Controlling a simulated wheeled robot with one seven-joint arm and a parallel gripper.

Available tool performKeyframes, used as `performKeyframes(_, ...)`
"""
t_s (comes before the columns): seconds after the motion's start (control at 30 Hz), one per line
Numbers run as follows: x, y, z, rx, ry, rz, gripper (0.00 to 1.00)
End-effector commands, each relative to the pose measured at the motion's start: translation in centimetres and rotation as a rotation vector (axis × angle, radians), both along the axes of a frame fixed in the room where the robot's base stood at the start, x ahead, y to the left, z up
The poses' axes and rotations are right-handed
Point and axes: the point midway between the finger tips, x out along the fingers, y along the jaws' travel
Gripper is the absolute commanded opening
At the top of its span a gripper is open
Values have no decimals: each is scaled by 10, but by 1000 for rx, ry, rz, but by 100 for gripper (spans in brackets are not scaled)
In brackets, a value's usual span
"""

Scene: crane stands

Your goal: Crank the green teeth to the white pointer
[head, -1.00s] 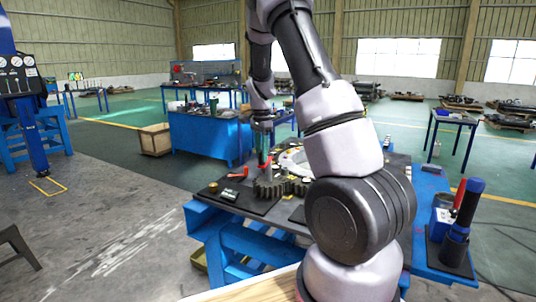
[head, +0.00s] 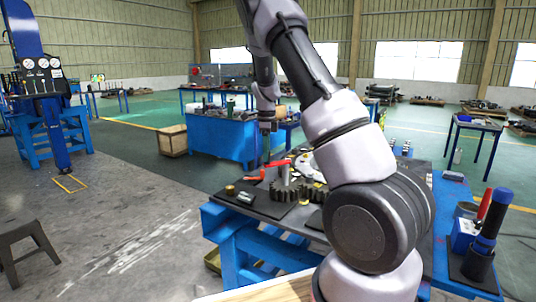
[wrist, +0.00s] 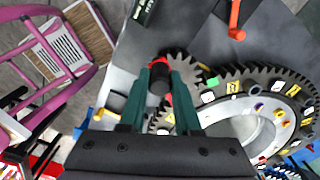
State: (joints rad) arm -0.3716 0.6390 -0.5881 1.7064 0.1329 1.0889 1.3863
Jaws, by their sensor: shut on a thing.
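My gripper (wrist: 160,78) has green fingers closed on the black knob (wrist: 159,80) of a red crank, seen from above in the wrist view. In the head view my gripper (head: 267,150) is partly hidden, above the red crank arm (head: 279,162). A small dark gear (wrist: 181,66) lies under the knob, beside a large dark toothed wheel (wrist: 245,78) with a pale ring and coloured markers. In the head view the small gear (head: 285,194) is at the stand's front. I cannot clearly pick out the green teeth or the white pointer.
The stand has a blue frame (head: 243,234). An orange-red lever (wrist: 236,20) lies apart from the wheel. A blue and black cylinder (head: 489,232) stands at the right. A stool (head: 30,248) and open floor are to the left.

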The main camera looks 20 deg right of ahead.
Motion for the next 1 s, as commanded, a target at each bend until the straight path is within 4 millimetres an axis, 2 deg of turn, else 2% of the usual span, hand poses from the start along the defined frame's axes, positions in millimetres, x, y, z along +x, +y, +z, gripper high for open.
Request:
performKeyframes(0.7, 6, -4, 3, -5, -10, 6, 0)
performKeyframes(0.73, 6, -4, 3, -5, -10, 6, 40)
performKeyframes(0.8, 5, -3, 2, -6, -8, 5, 62)
performKeyframes(1.0, 5, -2, 1, -3, -5, 6, 62)
